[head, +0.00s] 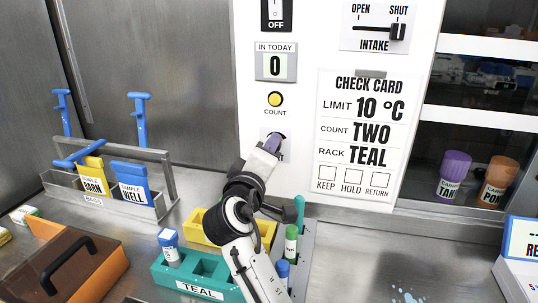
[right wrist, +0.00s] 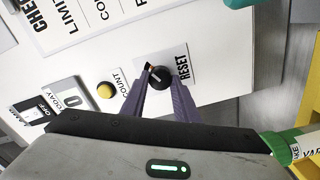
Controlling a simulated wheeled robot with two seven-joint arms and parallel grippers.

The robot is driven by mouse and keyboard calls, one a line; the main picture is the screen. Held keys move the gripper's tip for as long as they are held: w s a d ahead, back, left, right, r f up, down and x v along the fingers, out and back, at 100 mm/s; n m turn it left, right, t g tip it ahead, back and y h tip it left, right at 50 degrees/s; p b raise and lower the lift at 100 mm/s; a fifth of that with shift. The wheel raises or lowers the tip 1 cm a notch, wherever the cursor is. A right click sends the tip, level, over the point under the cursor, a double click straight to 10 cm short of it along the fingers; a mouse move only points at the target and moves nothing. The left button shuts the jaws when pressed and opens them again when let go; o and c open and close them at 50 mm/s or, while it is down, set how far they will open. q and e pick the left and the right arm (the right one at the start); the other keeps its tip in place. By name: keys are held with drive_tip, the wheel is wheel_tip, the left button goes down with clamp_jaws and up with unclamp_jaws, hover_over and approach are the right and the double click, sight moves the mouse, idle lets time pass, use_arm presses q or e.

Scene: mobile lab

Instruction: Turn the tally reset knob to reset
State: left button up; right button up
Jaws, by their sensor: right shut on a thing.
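The tally reset knob (right wrist: 160,76) is a black knob with a pale pointer mark on a white panel, beside the word RESET in the right wrist view. My right gripper (right wrist: 163,92) has its purple fingers on both sides of the knob and is shut on it. In the head view my right gripper (head: 273,144) reaches up to the panel below the yellow COUNT button (head: 275,99) and covers most of the knob. The IN TODAY display (head: 275,66) reads 0. My left gripper is not in view.
Below my right arm stand a teal rack (head: 200,284) with a blue-capped tube and a yellow rack (head: 204,226). A green-capped tube (head: 291,240) is close to the arm. A metal bag holder (head: 160,205) stands left. The CHECK CARD (head: 365,140) hangs right of the knob.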

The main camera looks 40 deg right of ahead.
drive_tip(key=shift+f, duration=0.1)
idle(0.4)
drive_tip(key=o, duration=1.1)
drive_tip(key=shift+c, duration=0.2)
